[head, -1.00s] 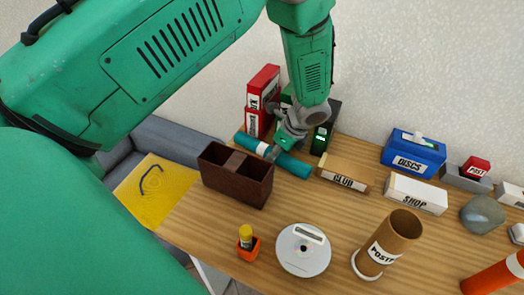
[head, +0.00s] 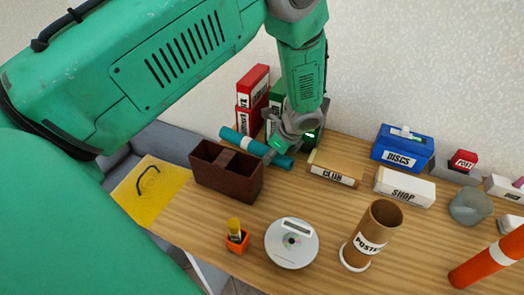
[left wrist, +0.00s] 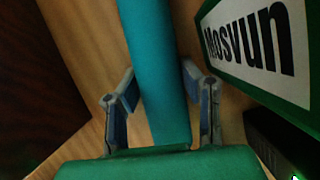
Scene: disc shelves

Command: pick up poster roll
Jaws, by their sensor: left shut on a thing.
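The poster roll is a teal cylinder (head: 238,138) lying slantwise behind the dark brown divided box, in front of the upright binders. My left gripper (head: 272,152) reaches it from above and is shut on its middle; the fingers hide part of the roll. In the left wrist view the roll (left wrist: 158,75) runs between the two fingers (left wrist: 161,105), one on each side. I cannot tell whether it touches the table. My right gripper is not in view.
The brown box (head: 226,172) is close in front, the CLUB box (head: 333,172) just right. Red binders (head: 253,95) and a green binder (left wrist: 262,45) stand behind. A brown poster tube (head: 372,235), disc (head: 292,243) and orange roll (head: 488,262) are farther right and forward.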

